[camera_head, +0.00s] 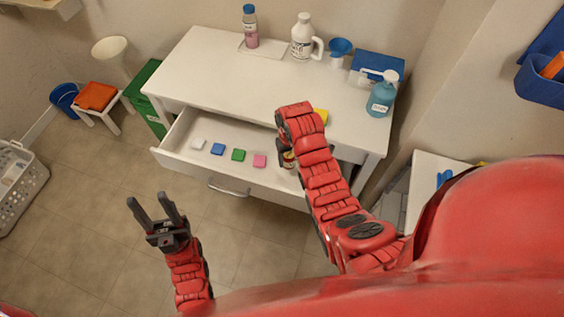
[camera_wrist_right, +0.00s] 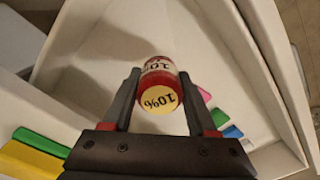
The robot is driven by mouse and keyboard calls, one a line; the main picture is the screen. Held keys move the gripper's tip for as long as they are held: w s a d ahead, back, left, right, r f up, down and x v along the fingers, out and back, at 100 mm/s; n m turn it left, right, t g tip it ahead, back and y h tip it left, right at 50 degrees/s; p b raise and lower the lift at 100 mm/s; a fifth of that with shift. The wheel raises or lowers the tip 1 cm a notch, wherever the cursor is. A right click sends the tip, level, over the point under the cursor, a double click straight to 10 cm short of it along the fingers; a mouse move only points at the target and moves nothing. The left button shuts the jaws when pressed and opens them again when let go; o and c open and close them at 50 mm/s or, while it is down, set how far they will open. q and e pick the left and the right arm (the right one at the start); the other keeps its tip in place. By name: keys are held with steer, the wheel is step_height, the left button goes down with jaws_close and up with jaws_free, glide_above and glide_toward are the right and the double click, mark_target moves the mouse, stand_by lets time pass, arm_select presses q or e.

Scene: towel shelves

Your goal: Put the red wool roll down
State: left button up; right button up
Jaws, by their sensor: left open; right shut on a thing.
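The red wool roll (camera_wrist_right: 158,87), a small red cylinder with a white band and a yellow end marked 10%, is between the fingers of my right gripper (camera_wrist_right: 160,74). My right gripper is shut on it, over the open drawer (camera_head: 205,170) of the white table. In the head view the roll (camera_head: 288,160) is partly hidden by my right arm, near the drawer's right part. I cannot tell whether it touches the drawer floor. My left gripper (camera_head: 147,198) is open and empty, over the floor in front of the drawer.
White (camera_head: 198,143), blue (camera_head: 217,148), green (camera_head: 238,154) and pink (camera_head: 259,160) blocks lie in a row in the drawer. A yellow item (camera_head: 321,115) lies on the tabletop. Bottles, including a white one (camera_head: 302,40) and a blue pump bottle (camera_head: 381,97), stand behind.

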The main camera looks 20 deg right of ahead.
steer(key=shift+f+p, duration=0.7)
steer(key=shift+f, duration=2.05)
steer(key=shift+f, duration=0.25)
steer(key=o, duration=1.4)
steer(key=shift+r, duration=0.1)
steer(key=shift+c, duration=0.2)
